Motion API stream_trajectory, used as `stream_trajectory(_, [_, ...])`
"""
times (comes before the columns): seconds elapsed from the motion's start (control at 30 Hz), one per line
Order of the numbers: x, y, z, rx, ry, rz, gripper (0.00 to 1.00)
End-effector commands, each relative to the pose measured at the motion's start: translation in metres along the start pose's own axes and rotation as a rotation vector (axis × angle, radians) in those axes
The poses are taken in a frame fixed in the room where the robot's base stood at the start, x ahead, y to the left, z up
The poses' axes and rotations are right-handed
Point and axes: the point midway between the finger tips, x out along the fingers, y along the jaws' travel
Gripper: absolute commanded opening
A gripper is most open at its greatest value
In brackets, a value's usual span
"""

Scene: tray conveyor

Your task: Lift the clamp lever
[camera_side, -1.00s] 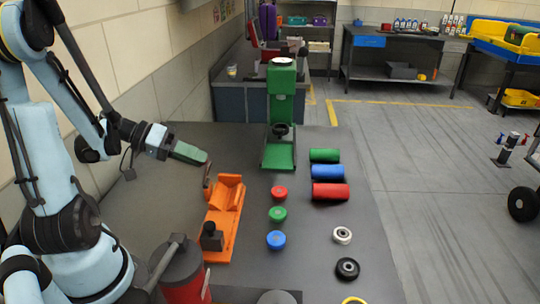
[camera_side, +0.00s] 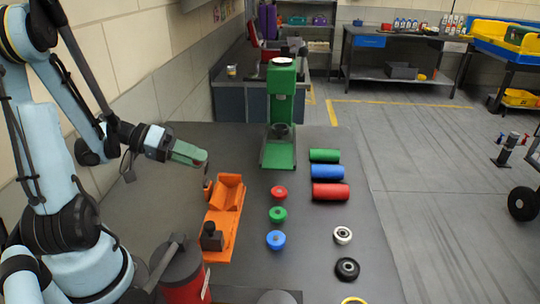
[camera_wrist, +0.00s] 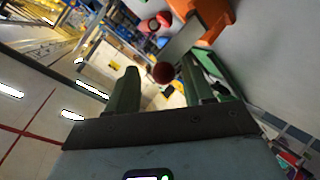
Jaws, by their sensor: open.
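The orange clamp fixture (camera_side: 224,215) lies on the grey table in front of my arm in the side view. Part of its orange body (camera_wrist: 205,18) shows at the top of the wrist view. A grey clamp lever (camera_wrist: 188,42) ends in a dark red ball knob (camera_wrist: 163,73), which appears between my two green fingers. My gripper (camera_side: 204,160) is just above the fixture's far left end in the side view. Its fingers (camera_wrist: 162,80) are open in the wrist view, with a gap on both sides of the knob. Contact cannot be told.
A green press (camera_side: 280,120) stands behind the fixture. Green, blue and red cylinders (camera_side: 328,171) lie to the right. Red, green and blue knobs (camera_side: 277,214) stand beside the fixture. A white ring (camera_side: 342,235) and a black ring (camera_side: 347,269) lie nearer.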

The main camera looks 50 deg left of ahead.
Motion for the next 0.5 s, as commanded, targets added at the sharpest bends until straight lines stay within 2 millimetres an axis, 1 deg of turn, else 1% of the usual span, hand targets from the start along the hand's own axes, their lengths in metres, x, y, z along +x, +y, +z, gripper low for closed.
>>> stream_trajectory(0.27, [-0.003, 0.005, -0.004, 0.000, 0.001, 0.000, 0.51])
stream_trajectory(0.5, [-0.014, 0.024, -0.017, 0.000, 0.001, 0.002, 0.51])
